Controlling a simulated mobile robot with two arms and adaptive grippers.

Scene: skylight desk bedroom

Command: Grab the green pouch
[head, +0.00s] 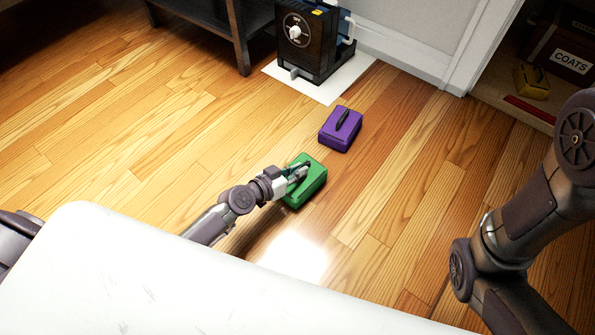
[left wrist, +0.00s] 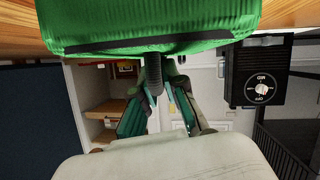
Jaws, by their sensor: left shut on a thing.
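The green pouch (head: 309,190) is near the middle of the head view, over the wood floor; I cannot tell whether it touches the floor. My left gripper (head: 301,172) reaches its top from the left and is shut on it. In the left wrist view the green pouch (left wrist: 150,22) fills the top. Its dark handle (left wrist: 153,75) lies between the fingers of my left gripper (left wrist: 160,85). The fingers hide part of the handle. My right arm shows at the right of the head view, but its gripper is out of view.
A purple pouch (head: 341,129) with a dark handle lies on the floor just beyond the green one. A black box with a dial (head: 308,42) stands on a white mat (head: 345,82) by the wall. A yellow item (head: 531,82) is at the upper right. Floor is clear leftward.

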